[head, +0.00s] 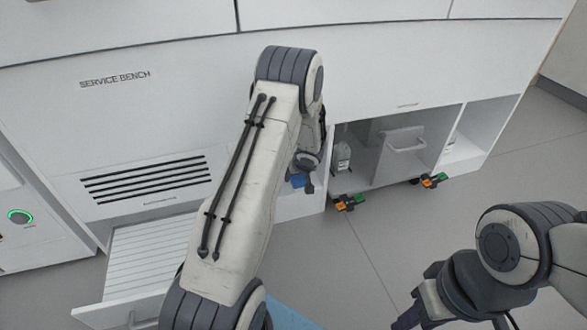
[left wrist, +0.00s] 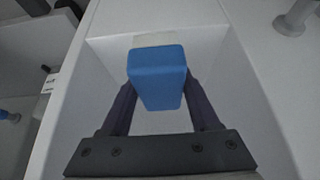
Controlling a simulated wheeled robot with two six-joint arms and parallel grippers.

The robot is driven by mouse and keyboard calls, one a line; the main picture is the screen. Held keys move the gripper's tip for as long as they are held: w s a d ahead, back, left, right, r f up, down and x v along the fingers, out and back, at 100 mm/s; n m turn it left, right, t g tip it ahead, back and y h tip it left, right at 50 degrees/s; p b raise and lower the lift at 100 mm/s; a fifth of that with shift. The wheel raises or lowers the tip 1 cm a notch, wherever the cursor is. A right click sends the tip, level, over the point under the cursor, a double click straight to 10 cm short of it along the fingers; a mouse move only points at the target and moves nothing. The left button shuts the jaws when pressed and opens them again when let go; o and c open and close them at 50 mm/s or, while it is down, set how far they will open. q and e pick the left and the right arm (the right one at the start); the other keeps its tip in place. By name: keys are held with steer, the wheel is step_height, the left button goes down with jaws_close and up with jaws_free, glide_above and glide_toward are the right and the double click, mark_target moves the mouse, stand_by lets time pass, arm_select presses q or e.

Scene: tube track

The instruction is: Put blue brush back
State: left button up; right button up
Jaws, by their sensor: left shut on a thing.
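The blue brush (left wrist: 157,78) shows in the left wrist view as a blue block with a pale far end. My left gripper (left wrist: 158,95) is shut on it, one dark finger on each side. Brush and fingers are over or inside a white-walled compartment (left wrist: 245,100); I cannot tell whether the brush touches its floor. In the head view a bit of the blue brush (head: 298,181) shows beside my left gripper (head: 308,186), mostly hidden behind my left arm. My right gripper (head: 432,305) is low at the right, its fingertips unclear.
The white service bench (head: 190,105) has an open bay with a clear bottle (head: 342,156) and a grey handled bin (head: 402,150). Orange-and-green pieces (head: 347,203) are by the bay's front edge. A slatted drawer (head: 150,255) stands out at left. Grey floor is free at right.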

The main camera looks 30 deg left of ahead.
arm_select(q)
steer(key=shift+w+a, duration=0.25)
steer(key=shift+a, duration=0.15)
steer(key=shift+w+a+r+p, duration=0.15)
steer(key=shift+w+a+p, duration=0.75)
steer(key=shift+a+p, duration=0.1)
steer(key=shift+f+b, duration=0.8)
steer(key=shift+f, duration=0.1)
steer(key=shift+f+b, duration=0.25)
steer(key=shift+b, duration=0.05)
steer(key=o, duration=1.3)
steer(key=shift+r, duration=0.1)
